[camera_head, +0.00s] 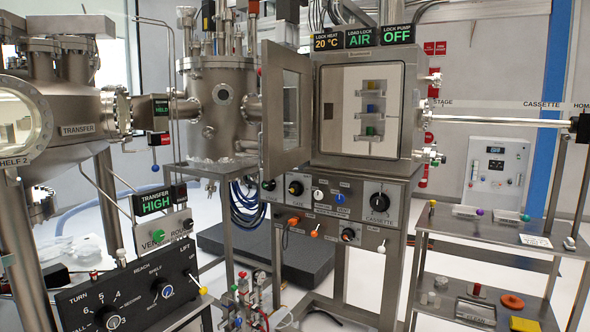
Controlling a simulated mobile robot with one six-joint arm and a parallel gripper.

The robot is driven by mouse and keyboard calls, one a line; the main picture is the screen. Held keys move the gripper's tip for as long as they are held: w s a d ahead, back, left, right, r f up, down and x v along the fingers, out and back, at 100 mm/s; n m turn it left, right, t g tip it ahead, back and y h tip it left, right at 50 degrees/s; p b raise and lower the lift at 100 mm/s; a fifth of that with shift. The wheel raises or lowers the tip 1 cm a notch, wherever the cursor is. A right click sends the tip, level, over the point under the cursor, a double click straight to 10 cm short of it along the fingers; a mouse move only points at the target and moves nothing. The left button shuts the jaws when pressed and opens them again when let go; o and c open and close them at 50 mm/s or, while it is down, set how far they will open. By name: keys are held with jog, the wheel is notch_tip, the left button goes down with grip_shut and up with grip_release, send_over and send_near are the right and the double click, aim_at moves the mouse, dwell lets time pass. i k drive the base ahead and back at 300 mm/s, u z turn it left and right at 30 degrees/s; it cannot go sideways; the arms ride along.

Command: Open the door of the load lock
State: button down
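The load lock (410,130) is a steel box on a stand in the middle of the view. Its door (270,140) is swung out to the left, and the front opening is uncovered. The door is a steel panel with a window. Inside the box, a cassette rack (371,112) holds a yellow, a blue and a green piece on separate shelves. Signs above the box read 20 °C, AIR and OFF. My gripper is not in view.
A panel with black and orange knobs (379,202) sits below the box. A control console (130,300) stands at the front left. A steel chamber (225,115) is close to the door's left. A two-level cart (480,228) with small objects stands at right.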

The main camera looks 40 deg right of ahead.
aim_at(275, 57)
jog(key=k, duration=1.1)
jog(key=u, duration=0.4)
jog(key=i, duration=1.3)
jog(key=z, duration=0.45)
jog(key=i, duration=1)
jog(key=z, duration=0.55)
